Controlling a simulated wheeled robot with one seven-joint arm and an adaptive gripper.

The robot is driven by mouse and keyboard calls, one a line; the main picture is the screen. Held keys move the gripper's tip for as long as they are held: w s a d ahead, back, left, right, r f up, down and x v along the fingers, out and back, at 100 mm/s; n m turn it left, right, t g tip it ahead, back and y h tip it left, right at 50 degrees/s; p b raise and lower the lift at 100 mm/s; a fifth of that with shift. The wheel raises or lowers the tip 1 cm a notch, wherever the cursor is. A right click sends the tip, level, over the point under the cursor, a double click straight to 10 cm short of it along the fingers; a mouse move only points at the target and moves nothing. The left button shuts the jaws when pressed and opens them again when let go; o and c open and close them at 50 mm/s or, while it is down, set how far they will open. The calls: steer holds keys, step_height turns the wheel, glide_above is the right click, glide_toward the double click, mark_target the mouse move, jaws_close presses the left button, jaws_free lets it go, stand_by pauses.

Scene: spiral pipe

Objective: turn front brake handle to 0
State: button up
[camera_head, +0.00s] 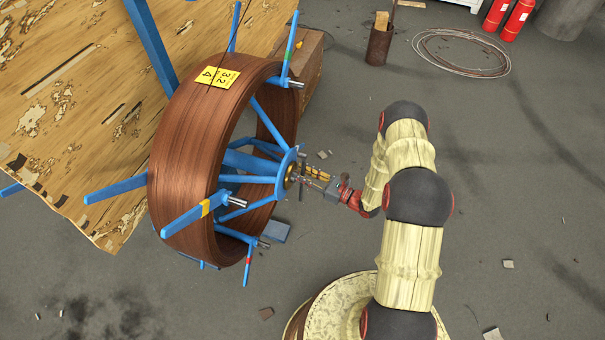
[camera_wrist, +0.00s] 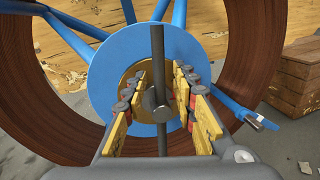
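The brake handle is a dark grey rod (camera_wrist: 157,55) standing nearly vertical in the wrist view, with a rounded grey part at the hub. It crosses in front of a blue disc (camera_wrist: 108,65) with a brass-coloured centre. The disc is the hub of a blue spoked reel carrying a coil of brown pipe (camera_head: 180,160). My gripper (camera_wrist: 160,88) has yellow fingers, one on each side of the handle's middle, with gaps visible between fingers and handle. In the head view my gripper (camera_head: 312,178) is close to the hub. No 0 mark is readable.
A wooden board (camera_head: 60,120) lies behind and left of the reel, and a wooden crate (camera_wrist: 295,75) is behind it. A rusty can (camera_head: 379,46), a wire coil (camera_head: 462,51) and red extinguishers (camera_head: 517,20) stand farther back. Floor at right is mostly clear, with small debris.

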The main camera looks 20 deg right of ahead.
steer(key=c, duration=0.4)
jaws_close()
